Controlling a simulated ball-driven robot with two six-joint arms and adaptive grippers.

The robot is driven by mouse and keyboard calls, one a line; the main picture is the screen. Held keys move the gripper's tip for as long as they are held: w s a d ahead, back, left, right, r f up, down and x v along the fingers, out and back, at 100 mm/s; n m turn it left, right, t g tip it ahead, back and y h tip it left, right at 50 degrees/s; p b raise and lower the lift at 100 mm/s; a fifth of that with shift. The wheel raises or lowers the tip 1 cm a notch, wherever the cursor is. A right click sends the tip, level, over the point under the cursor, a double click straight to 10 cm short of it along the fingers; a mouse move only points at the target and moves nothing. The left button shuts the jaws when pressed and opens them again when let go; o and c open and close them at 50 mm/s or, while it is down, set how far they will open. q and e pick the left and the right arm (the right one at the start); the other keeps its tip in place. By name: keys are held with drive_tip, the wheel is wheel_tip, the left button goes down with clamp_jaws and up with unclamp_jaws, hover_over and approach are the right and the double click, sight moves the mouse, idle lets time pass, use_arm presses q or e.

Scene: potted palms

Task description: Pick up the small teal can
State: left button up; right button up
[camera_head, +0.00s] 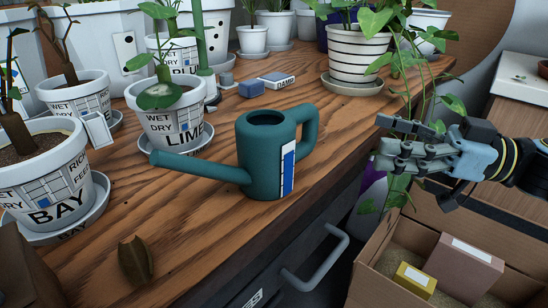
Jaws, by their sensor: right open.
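The small teal can (262,160) is a watering can standing upright on the wooden bench top, near its front edge. Its spout points left, its loop handle is on the right, and a blue and white strip marks its side. My right gripper (385,150) is to the right of the can, past the bench edge, with its fingers pointing left. It is open and apart from the can, with nothing seen between its fingers. My left gripper is not in view.
Potted plants on saucers crowd the left, including a BAY pot (45,195) and LIME pot (168,120). A striped pot (358,55) stands behind. A brown pod (135,262) lies in front. A cardboard box (375,285) with small packets is below right.

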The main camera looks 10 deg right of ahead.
drive_tip(key=a+b, duration=0.1)
drive_tip(key=a, duration=0.2)
drive_tip(key=w+a+g+b, duration=0.1)
drive_tip(key=a, duration=0.2)
drive_tip(key=a+n+g+b, duration=0.1)
drive_tip(key=a, duration=0.3)
drive_tip(key=shift+w+f, duration=0.4)
drive_tip(key=shift+w+a, duration=0.15)
drive_tip(key=shift+a, duration=0.25)
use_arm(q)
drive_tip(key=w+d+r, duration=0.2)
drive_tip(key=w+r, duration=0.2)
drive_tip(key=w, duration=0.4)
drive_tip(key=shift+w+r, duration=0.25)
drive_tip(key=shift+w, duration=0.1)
use_arm(e)
drive_tip(key=shift+r, duration=0.1)
clamp_jaws()
